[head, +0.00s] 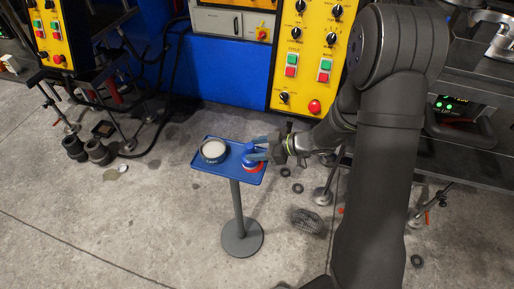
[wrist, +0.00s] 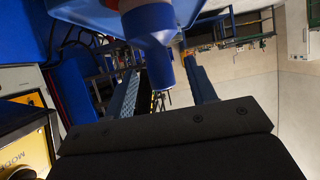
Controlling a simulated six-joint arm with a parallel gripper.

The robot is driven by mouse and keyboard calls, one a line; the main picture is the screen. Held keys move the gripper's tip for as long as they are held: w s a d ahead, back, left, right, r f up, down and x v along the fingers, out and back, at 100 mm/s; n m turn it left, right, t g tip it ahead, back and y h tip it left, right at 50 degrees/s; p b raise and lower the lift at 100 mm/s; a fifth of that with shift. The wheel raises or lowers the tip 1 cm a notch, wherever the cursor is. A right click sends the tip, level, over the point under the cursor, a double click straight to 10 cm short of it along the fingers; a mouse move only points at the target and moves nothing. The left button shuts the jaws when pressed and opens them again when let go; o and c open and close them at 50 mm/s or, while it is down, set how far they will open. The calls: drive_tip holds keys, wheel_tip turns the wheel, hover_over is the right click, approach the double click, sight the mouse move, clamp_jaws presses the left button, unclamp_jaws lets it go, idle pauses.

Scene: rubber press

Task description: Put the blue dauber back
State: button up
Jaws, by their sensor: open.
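The blue dauber (head: 248,158) stands at the right end of a small blue tray (head: 228,175) on a grey pedestal, with an orange-red and white part at its base. In the wrist view the dauber (wrist: 150,22) hangs from the top of the picture, its narrow end between my two fingers. My gripper (head: 257,149) reaches in from the right at the dauber, its fingers open around it. Whether a finger touches it I cannot tell. The gripper (wrist: 165,85) also shows in the wrist view. A dark round dish (head: 214,160) with pale contents sits left of the dauber.
The pedestal's round base (head: 242,240) stands on open concrete floor. A yellow control panel (head: 305,60) and blue machine wall (head: 230,65) rise behind the tray. A dark bench with a lit unit (head: 460,112) stands at the right. Dark cylindrical parts (head: 75,148) lie at the left.

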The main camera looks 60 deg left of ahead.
drive_tip(key=shift+w, duration=0.1)
drive_tip(key=v, duration=1.2)
drive_tip(key=shift+s+f, duration=0.1)
drive_tip(key=shift+s, duration=0.1)
drive_tip(key=x, duration=1.1)
drive_tip(key=shift+s+a+f, duration=0.15)
drive_tip(key=shift+s+a, duration=0.1)
